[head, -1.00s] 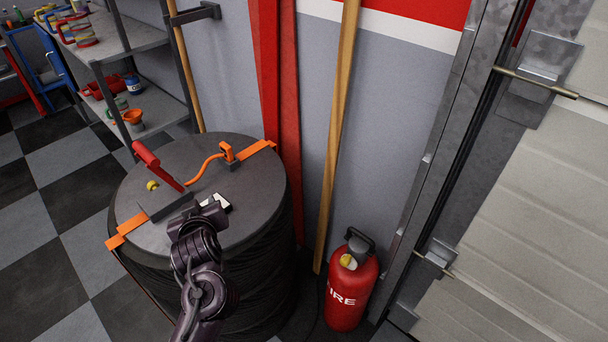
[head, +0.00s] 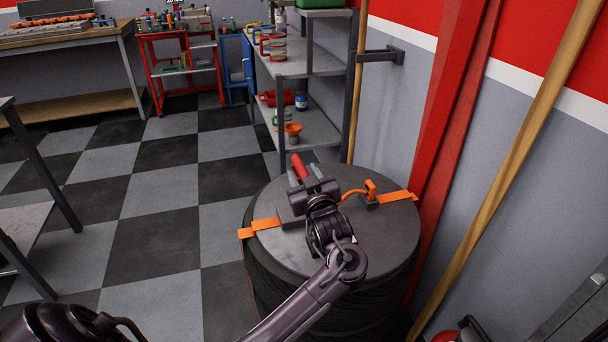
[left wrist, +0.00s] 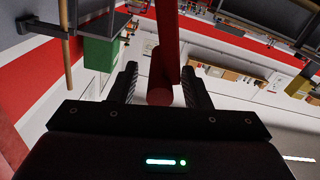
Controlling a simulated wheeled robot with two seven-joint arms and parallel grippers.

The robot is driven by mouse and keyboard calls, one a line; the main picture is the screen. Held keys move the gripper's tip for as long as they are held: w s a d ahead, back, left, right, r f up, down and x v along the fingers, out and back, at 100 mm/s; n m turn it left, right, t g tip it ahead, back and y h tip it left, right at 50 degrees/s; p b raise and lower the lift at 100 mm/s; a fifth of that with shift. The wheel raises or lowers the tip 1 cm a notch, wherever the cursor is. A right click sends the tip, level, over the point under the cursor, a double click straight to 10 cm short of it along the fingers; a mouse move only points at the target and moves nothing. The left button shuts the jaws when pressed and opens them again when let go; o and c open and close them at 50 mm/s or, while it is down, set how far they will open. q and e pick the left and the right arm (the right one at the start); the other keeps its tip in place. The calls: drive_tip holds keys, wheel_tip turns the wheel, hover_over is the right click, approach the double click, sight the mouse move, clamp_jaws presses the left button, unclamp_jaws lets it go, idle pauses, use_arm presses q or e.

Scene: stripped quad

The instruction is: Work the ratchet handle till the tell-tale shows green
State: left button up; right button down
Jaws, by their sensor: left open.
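The red ratchet handle (head: 299,164) stands up from the grey ratchet body (head: 288,217) on top of the dark drum (head: 385,235). My left gripper (head: 304,175) is at the handle, with its fingers open. In the left wrist view the red handle (left wrist: 163,85) lies between the two open fingers (left wrist: 160,78), with gaps at its sides. An orange strap (head: 262,224) runs from the ratchet to the drum's edge. I cannot make out the tell-tale; my gripper and wrist cover part of the drum top. My right gripper is not in view.
An orange hook (head: 371,191) and strap sit at the drum's right. A grey shelf (head: 300,67) with tins stands behind. A wooden pole (head: 505,170) and red post (head: 450,120) stand to the right. The checkered floor (head: 150,240) left of the drum is clear.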

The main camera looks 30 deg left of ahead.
use_arm(q)
drive_tip(key=shift+w+a, duration=0.2)
clamp_jaws()
idle(0.4)
drive_tip(key=shift+s+f+b, duration=0.1)
drive_tip(key=shift+f+b, duration=0.05)
drive_tip(key=shift+b, duration=0.15)
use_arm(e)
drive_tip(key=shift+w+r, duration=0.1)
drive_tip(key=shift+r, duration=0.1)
